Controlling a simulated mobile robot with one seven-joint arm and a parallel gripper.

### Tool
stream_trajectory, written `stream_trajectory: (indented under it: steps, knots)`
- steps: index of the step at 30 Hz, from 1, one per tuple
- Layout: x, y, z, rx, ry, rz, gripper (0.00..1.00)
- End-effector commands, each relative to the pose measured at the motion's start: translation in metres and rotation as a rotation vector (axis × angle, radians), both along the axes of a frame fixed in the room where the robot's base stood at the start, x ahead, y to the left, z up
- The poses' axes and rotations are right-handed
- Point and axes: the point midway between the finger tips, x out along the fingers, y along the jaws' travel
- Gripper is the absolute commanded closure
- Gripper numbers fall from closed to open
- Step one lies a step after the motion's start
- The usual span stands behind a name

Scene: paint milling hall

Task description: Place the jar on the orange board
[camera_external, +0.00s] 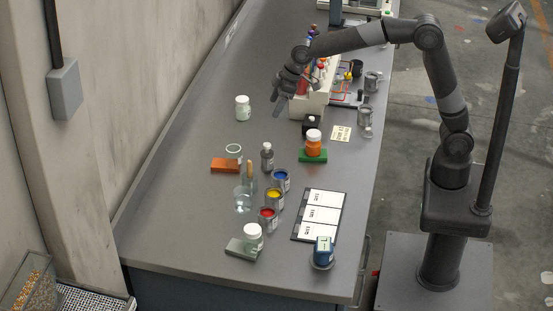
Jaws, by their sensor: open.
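The orange board (222,166) lies flat on the bench at left of centre. A small pale open-topped jar or cup (233,152) stands at its far right edge; I cannot tell whether it touches the board. A clear jar with a white lid (242,108) stands upright alone farther back. Another white-lidded clear jar (253,237) stands on a grey-green board (236,250) near the front. An orange-filled, white-lidded jar (313,145) stands on a green board (306,158). My gripper (279,103) is open and empty, above the bench, right of the lone jar and apart from it.
Open paint cans in blue (281,180), yellow (274,199) and red (268,218), a grey bottle (267,156) and a glass (243,200) crowd the middle. A white rack (312,101) stands right of my gripper. Bench left of the lone jar is clear.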

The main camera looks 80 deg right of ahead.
Motion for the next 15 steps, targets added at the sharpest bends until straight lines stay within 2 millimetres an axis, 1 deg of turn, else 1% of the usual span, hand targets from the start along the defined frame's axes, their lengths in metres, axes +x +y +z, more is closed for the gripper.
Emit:
stream_trajectory:
  steps: [1,2,3,5,6,11,15]
  knots:
    - [-0.019,-0.007,0.014,0.0,-0.008,-0.015,0.29]
    - [-0.03,-0.011,0.02,0.001,-0.011,-0.024,0.29]
    - [-0.045,-0.016,0.027,0.0,-0.013,-0.036,0.29]
    - [-0.068,-0.024,0.037,0.001,-0.017,-0.054,0.29]
    - [-0.083,-0.029,0.043,0.0,-0.019,-0.067,0.29]
    - [-0.145,-0.046,0.059,0.004,-0.032,-0.115,0.29]
    - [-0.201,-0.06,0.064,0.006,-0.042,-0.159,0.29]
